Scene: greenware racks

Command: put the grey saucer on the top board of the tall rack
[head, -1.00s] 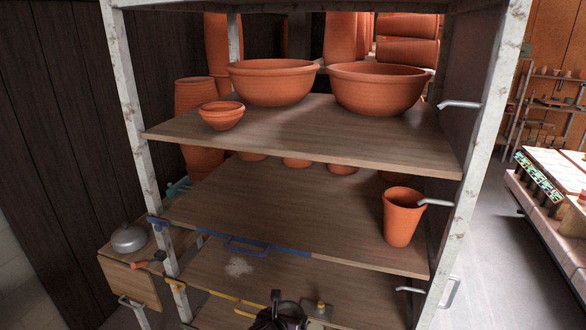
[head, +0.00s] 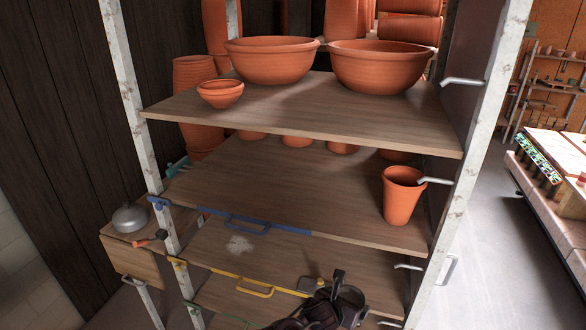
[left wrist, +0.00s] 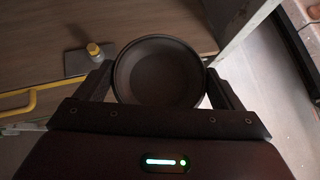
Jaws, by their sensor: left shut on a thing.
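My left gripper (head: 342,290) is low at the front of the tall rack (head: 478,150), in front of a lower board. It is shut on the grey saucer, a dark round dish (left wrist: 158,72) that shows face-on between both fingers in the left wrist view; in the head view the saucer (head: 351,296) is small and partly hidden by the gripper. The highest rack board in view (head: 300,120) holds two large terracotta bowls (head: 272,60) (head: 380,66) and a small bowl (head: 220,93); its front strip is bare. My right gripper is not in view.
The board below (head: 270,185) carries a terracotta cup (head: 402,195) at its right and a blue handle (head: 250,225). A lower board (head: 215,262) has a yellow handle and a white patch. Metal hooks stick out from the right post. A side table with a grey lidded pot (head: 130,217) stands left.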

